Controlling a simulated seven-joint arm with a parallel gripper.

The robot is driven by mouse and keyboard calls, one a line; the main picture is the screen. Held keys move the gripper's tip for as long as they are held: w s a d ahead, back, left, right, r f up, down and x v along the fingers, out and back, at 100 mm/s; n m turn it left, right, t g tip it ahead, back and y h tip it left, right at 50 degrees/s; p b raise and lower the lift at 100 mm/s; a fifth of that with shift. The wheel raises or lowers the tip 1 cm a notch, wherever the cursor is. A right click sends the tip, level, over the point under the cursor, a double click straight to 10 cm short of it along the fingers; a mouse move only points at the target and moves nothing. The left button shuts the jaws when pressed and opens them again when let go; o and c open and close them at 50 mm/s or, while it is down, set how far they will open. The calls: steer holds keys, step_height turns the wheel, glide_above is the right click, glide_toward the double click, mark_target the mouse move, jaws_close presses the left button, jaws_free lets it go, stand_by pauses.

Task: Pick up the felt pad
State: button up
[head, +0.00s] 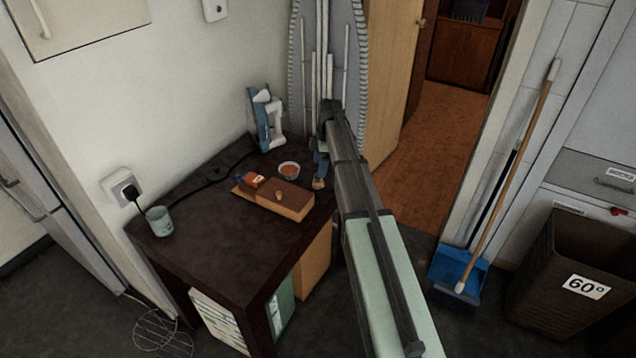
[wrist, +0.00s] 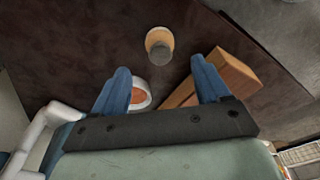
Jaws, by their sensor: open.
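A small round tan piece with a grey round part (wrist: 159,40) lies on the dark table in the wrist view, just beyond my fingertips and roughly centred between them. It looks like the felt pad, but I cannot be sure. In the head view a small tan piece (head: 318,184) shows just below my gripper (head: 320,165), near the table's right edge. In the wrist view my gripper (wrist: 160,65) has its two blue fingers wide apart, with nothing held between them.
A wooden box (head: 290,207) with small items on top and a white bowl with orange contents (head: 289,169) stand close by. A blue-and-white iron (head: 266,118) stands upright at the back. A cup (head: 159,221) is at the left. The table's (head: 215,245) front is clear.

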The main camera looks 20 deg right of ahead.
steer(key=shift+a+f, duration=0.2)
steer(key=shift+f, duration=1.55)
steer(key=shift+a+f, duration=0.2)
steer(key=shift+f, duration=1.5)
steer(key=c, duration=1.1)
steer(key=shift+r, duration=0.1)
step_height(320, 180, up, 10)
steer(key=shift+f, duration=0.1)
steer(key=o, duration=0.4)
steer(key=c, duration=0.3)
